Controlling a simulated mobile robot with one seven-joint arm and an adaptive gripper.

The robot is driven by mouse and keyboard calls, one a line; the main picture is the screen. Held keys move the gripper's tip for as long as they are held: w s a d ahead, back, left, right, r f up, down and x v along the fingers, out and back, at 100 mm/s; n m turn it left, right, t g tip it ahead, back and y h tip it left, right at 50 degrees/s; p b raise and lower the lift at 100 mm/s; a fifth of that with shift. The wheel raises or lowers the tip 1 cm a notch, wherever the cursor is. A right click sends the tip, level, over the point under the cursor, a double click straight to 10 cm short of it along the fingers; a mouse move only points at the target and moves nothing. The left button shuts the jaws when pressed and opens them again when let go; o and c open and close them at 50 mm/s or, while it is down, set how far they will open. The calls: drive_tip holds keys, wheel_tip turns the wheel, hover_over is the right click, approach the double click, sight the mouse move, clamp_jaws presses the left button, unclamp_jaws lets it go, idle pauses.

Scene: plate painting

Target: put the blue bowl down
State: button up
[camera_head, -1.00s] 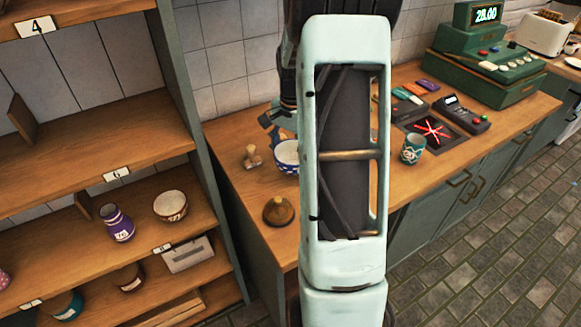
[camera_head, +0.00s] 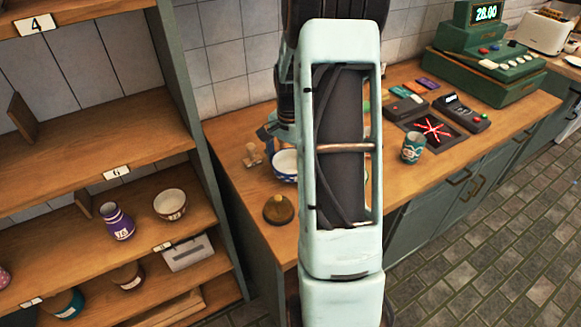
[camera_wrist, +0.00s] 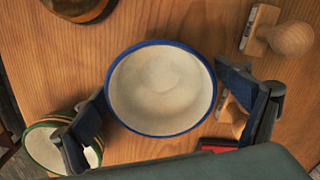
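The blue bowl (camera_head: 284,166) is at the counter's left part, partly hidden behind my arm in the head view. In the wrist view the bowl (camera_wrist: 160,90) is upright, with a blue rim and an empty cream inside. My gripper (camera_wrist: 163,88) has one finger on each side of the bowl, both against its rim. In the head view my gripper (camera_head: 268,138) shows only in part at the bowl's back left. I cannot tell whether the bowl's base touches the wooden counter (camera_head: 235,180).
A brown dome (camera_head: 278,209) sits at the counter's front. A teal cup (camera_head: 413,147) stands farther right. Shelves (camera_head: 90,140) stand at the left.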

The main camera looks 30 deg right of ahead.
wheel_tip(320, 180, up, 12)
drive_tip(key=shift+r, duration=0.2)
idle(0.4)
idle(0.5)
